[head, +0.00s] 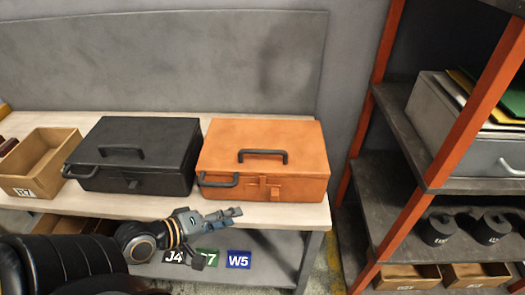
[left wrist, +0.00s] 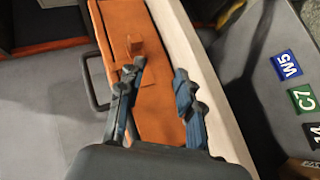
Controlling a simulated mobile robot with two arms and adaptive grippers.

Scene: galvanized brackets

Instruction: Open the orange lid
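The orange box (head: 300,187) stands on the workbench, right of a black box, with its orange lid (head: 235,132) shut. A dark handle (head: 262,157) lies on the lid, and an orange latch (head: 270,189) is on the front. Another dark handle (head: 218,183) sticks out at the front left. My left gripper (head: 235,213) is just in front of the bench edge, below the box front, with fingers apart and empty. In the left wrist view the open fingers (left wrist: 161,72) point along the orange box front (left wrist: 155,110), with the latch (left wrist: 131,50) beyond them. My right gripper is not in view.
A closed black box (head: 155,140) stands close on the left, and a cardboard bin (head: 45,165) farther left. The pale bench top (head: 260,213) has a narrow free strip in front. A shelf rack with orange posts (head: 455,140) stands at right. Labels hang below the bench edge.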

